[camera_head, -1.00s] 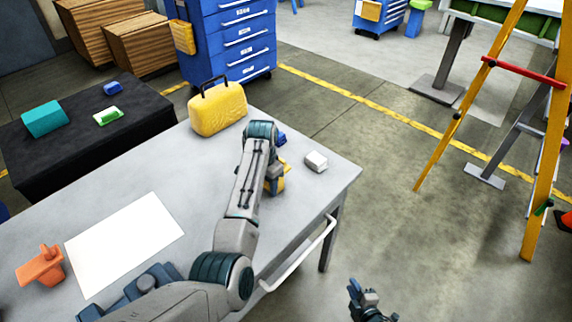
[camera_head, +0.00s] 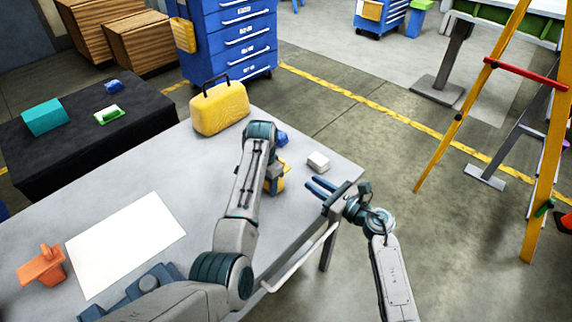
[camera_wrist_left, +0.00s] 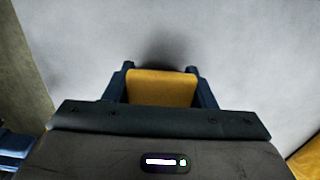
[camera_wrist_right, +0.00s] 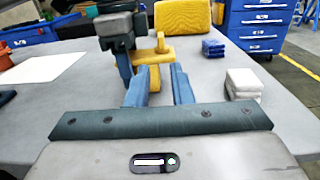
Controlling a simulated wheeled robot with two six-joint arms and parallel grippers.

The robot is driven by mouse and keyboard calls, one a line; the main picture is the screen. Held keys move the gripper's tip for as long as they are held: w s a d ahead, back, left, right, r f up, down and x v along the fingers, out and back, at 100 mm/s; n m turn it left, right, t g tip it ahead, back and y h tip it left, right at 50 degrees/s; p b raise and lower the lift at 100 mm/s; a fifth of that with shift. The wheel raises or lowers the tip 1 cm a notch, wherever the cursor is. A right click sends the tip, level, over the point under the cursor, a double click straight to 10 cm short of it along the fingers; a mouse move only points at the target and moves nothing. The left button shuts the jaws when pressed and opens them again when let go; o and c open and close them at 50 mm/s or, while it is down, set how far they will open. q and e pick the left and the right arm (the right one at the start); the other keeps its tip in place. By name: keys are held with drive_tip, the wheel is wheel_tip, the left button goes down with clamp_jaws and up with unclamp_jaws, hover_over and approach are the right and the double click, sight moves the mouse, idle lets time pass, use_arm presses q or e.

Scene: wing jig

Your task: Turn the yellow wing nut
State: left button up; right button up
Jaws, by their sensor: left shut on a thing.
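The yellow wing nut (camera_head: 281,186) is at the right part of the grey table, mostly hidden behind my left arm in the head view. My left gripper (camera_wrist_left: 161,86) is shut on a yellow part of it, which fills the gap between the fingers. In the right wrist view the yellow piece (camera_wrist_right: 152,54) shows beside the left gripper, with a lower yellow part in line with the gap between my right fingers. My right gripper (camera_head: 319,187) is open at the table's right edge, its fingers pointing at the yellow piece. I cannot tell whether they touch it.
A yellow case (camera_head: 219,109) is at the back of the table. White paper (camera_head: 125,245) and an orange winged piece (camera_head: 41,266) lie left. A white rail (camera_head: 300,258) runs along the table's edge.

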sight(285, 163)
drive_tip(key=x, duration=1.1)
drive_tip(key=shift+w+d, duration=0.2)
clamp_jaws()
